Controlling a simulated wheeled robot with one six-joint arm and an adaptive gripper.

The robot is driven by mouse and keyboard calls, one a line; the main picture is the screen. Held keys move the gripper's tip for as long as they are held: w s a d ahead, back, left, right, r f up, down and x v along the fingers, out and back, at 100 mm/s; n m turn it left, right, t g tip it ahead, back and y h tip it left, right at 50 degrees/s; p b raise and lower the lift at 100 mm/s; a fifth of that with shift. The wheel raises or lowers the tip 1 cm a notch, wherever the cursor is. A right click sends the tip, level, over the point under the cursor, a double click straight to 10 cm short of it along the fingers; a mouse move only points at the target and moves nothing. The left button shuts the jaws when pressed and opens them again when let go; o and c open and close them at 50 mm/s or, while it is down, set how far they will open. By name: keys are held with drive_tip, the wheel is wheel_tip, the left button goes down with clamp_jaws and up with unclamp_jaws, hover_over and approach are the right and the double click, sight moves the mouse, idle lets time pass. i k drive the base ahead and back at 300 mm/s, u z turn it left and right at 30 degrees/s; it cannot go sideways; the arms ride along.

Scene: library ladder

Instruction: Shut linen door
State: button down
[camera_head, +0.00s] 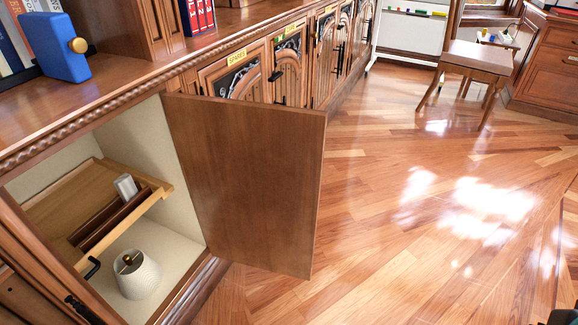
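A wooden cabinet door (250,180) stands wide open, sticking out from the cabinet front over the floor. Its plain inner face is toward me, and its outer face and any label are hidden, so I cannot tell whether it is the linen door. The open compartment (180,215) to its left has cream walls. Inside are a pulled-out wooden tray (155,203) with a small grey-white block (126,187) on it, and a white ribbed lampshade-like object (138,275) on the compartment floor. My gripper is not recognisable in this view.
Closed carved doors with yellow labels, one reading SPARES (237,57), run along the cabinet beyond. A blue box (54,46) and books stand on top. A wooden chair (474,62) stands farther back. The wood floor (420,210) right of the door is clear. A dark shape fills the bottom right corner.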

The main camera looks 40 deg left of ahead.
sight(254, 171)
drive_tip(key=i, duration=3.05)
drive_tip(key=u, duration=5.05)
drive_tip(key=k, duration=0.25)
drive_tip(key=z, duration=0.95)
drive_tip(key=i, duration=0.4)
drive_tip(key=z, duration=0.05)
